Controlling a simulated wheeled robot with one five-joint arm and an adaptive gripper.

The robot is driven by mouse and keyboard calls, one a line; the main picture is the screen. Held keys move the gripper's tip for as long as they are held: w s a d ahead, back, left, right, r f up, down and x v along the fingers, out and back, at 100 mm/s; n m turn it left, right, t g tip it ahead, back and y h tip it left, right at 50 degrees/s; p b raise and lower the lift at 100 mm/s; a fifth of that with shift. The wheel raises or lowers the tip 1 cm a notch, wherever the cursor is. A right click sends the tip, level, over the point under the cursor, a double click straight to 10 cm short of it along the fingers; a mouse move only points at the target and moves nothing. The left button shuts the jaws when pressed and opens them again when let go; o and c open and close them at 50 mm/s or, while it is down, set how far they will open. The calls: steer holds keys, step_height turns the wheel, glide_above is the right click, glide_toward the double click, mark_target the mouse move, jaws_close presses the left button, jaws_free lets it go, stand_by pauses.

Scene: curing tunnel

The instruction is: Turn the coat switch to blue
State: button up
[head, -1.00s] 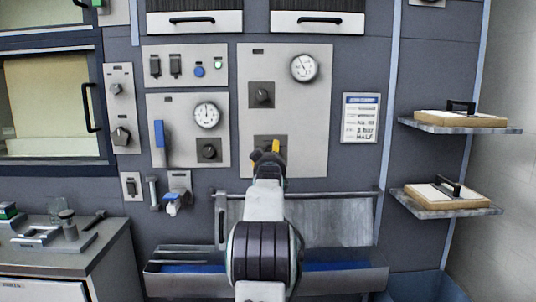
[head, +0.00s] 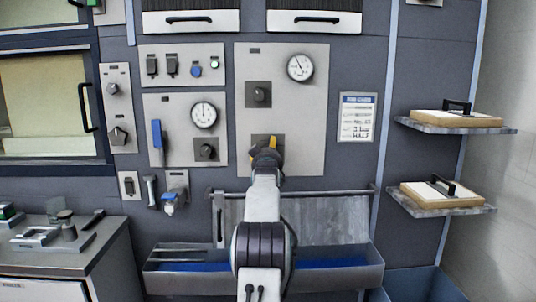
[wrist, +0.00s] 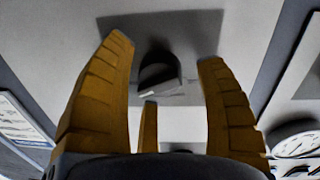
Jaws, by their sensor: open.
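My gripper (head: 265,146) is open in front of the lower knob plate on the large grey panel (head: 293,105). In the wrist view its yellow fingers (wrist: 165,65) stand apart on either side of a dark round knob (wrist: 160,75) on a dark plate. No finger visibly touches the knob, and the gap in depth is hard to judge. In the head view my gripper hides this knob. Its labels are hidden or too small to read, so I cannot confirm that it is the coat switch or which setting it has.
Above is another black knob (head: 259,94) and a dial gauge (head: 300,67). A blue lever (head: 157,134) is on the panel to the left. A notice (head: 357,117) hangs to the right. A metal trough (head: 335,268) lies below, and two shelves (head: 455,125) (head: 440,208) jut out at right.

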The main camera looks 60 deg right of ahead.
steer(key=shift+c, duration=0.2)
steer(key=c, duration=1.2)
steer(key=shift+n, duration=0.3)
steer(key=shift+n+b, duration=0.7)
steer(key=shift+n, duration=2.1)
steer(key=o, duration=1.2)
steer(key=shift+o, duration=0.2)
